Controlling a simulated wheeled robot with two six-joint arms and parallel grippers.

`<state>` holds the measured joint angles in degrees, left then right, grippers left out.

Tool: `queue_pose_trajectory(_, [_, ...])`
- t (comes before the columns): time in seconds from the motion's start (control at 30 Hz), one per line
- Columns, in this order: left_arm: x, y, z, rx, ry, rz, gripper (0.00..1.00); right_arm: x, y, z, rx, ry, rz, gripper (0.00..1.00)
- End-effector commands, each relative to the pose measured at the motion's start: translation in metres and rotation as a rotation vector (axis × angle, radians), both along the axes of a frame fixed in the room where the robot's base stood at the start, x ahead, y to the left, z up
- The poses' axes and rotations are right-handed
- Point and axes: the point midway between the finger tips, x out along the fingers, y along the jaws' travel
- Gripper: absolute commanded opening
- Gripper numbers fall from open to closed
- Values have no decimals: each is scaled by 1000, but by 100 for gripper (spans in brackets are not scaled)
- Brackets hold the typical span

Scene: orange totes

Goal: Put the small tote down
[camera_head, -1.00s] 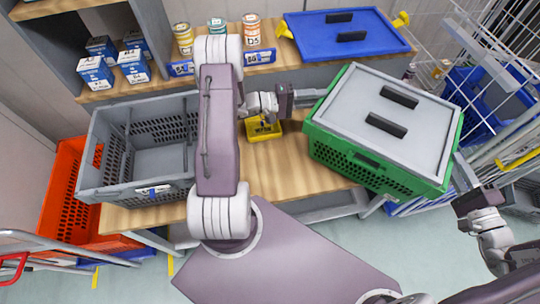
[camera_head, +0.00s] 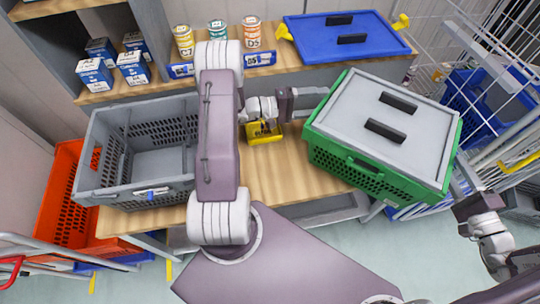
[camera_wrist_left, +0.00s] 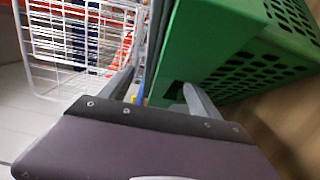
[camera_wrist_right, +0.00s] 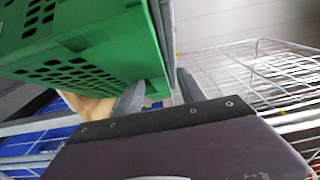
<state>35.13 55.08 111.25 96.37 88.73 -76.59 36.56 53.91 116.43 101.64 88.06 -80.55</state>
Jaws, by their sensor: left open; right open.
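The small tote, green with a grey lid (camera_head: 335,140), sits over the right end of the wooden table in the head view; whether its base rests there is hidden. Its green wall also shows in the left wrist view (camera_wrist_left: 205,45) and in the right wrist view (camera_wrist_right: 95,45). My left gripper (camera_head: 308,97) is at its left end, and my right gripper (camera_head: 462,185) is at its right end. Both are open. In the wrist views, the fingers of my left gripper (camera_wrist_left: 163,92) and my right gripper (camera_wrist_right: 160,93) stand either side of the tote's end edges. Contact is unclear.
A grey tote (camera_head: 95,165) stands on the left of the table (camera_head: 290,180). A yellow box (camera_head: 263,133) is beneath my left wrist. A blue lid (camera_head: 320,32) and several cans are on the shelf behind. A wire cage trolley (camera_head: 480,45) stands close on the right.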

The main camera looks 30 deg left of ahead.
Motion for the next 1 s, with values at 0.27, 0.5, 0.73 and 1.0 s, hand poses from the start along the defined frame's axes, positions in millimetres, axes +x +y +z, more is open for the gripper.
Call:
queue_pose_trajectory(0.27, [-1,-1,-3,4,9,-1,82,0,0,0,0,0,0,46])
queue_pose_trajectory(0.5, [-1,0,40,8,0,-1,82,0,0,0,0,0,-1,46])
queue_pose_trajectory(0.73, [-1,0,88,4,-3,0,82,0,0,0,0,0,-1,46])
queue_pose_trajectory(1.0, [-1,-1,101,1,-1,0,82,0,0,0,1,-1,-1,46])
